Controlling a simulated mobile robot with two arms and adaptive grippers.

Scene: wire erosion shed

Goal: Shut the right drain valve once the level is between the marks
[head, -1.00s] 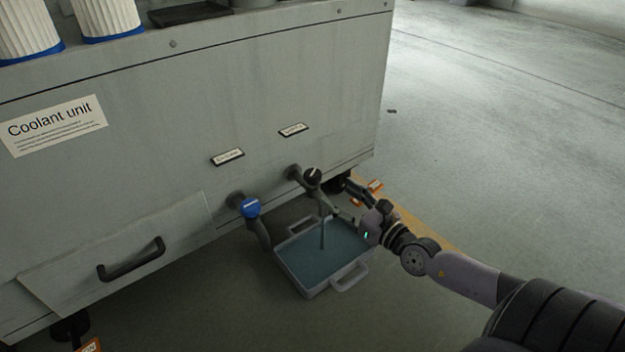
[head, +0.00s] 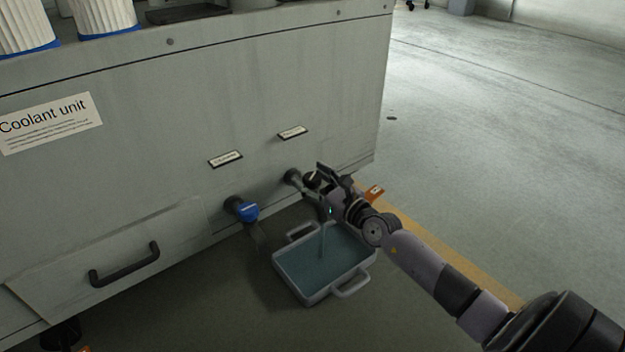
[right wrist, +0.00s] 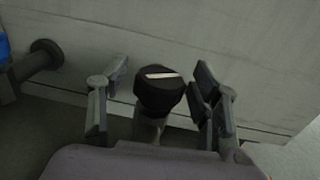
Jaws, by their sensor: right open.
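The right drain valve (head: 294,177) sticks out of the coolant unit's front, low down near the right end. Its black knob with a white line (right wrist: 158,89) shows between my fingers in the right wrist view. My right gripper (head: 322,178) is open around the knob, a finger on either side, with gaps visible. In the head view the gripper partly hides the knob. A stream of liquid (head: 323,242) falls from this valve into a grey tray (head: 350,290) on the floor. No level marks can be made out. My left gripper is not in view.
The left valve with a blue knob (head: 246,212) stands left of the black one, and no stream shows under it. A drawer with a black handle (head: 124,264) is at the left. Open floor (head: 500,170) lies to the right.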

